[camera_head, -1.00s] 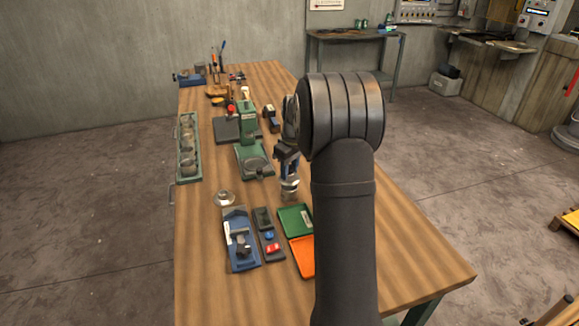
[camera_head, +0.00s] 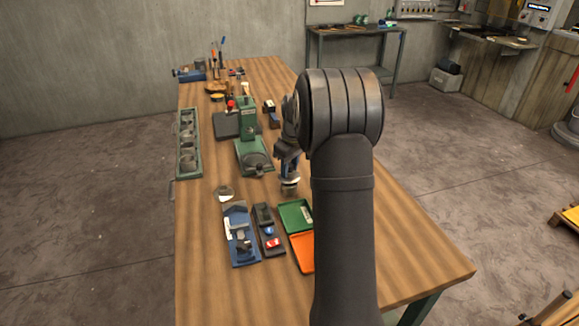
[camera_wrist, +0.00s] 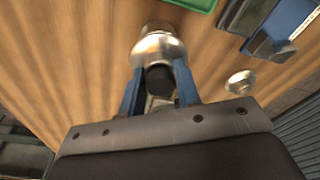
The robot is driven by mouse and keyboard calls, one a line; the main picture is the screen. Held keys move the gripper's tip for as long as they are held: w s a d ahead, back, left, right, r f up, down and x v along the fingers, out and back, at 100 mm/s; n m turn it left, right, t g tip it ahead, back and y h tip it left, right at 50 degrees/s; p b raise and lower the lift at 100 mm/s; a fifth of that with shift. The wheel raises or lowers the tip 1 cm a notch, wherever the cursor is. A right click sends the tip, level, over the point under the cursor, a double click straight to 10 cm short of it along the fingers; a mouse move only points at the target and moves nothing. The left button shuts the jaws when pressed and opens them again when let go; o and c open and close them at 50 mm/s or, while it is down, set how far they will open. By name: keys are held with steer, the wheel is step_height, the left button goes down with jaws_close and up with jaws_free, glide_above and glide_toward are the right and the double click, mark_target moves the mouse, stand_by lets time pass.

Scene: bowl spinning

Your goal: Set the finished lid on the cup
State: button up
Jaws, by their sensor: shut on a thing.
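My gripper (camera_wrist: 158,82), with two blue fingers, is shut around a silver domed lid with a black round end facing the wrist camera. The lid (camera_wrist: 158,46) points away from my gripper in the wrist view. Just beyond it a silver cup (camera_wrist: 163,27) shows in line with the lid. I cannot tell whether lid and cup touch. In the head view my gripper (camera_head: 289,172) points down over the bench right of the green press, and the silver cup (camera_head: 289,189) shows below it. The fingertips and lid are too small there to separate.
A small silver flared piece (camera_head: 224,193) stands on the bench to the left. A blue tool holder (camera_head: 240,236), a dark tray (camera_head: 268,231), and green (camera_head: 296,215) and orange (camera_head: 303,252) trays lie in front. A green press (camera_head: 254,157) stands behind.

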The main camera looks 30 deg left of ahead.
steer(key=shift+f, duration=0.95)
stand_by(0.7)
steer(key=o, duration=1.2)
steer(key=shift+c, duration=0.2)
steer(key=shift+r, duration=0.1)
steer(key=shift+r, duration=3.9)
steer(key=shift+f, duration=0.1)
steer(key=shift+f, duration=3.1)
steer(key=shift+r, duration=0.15)
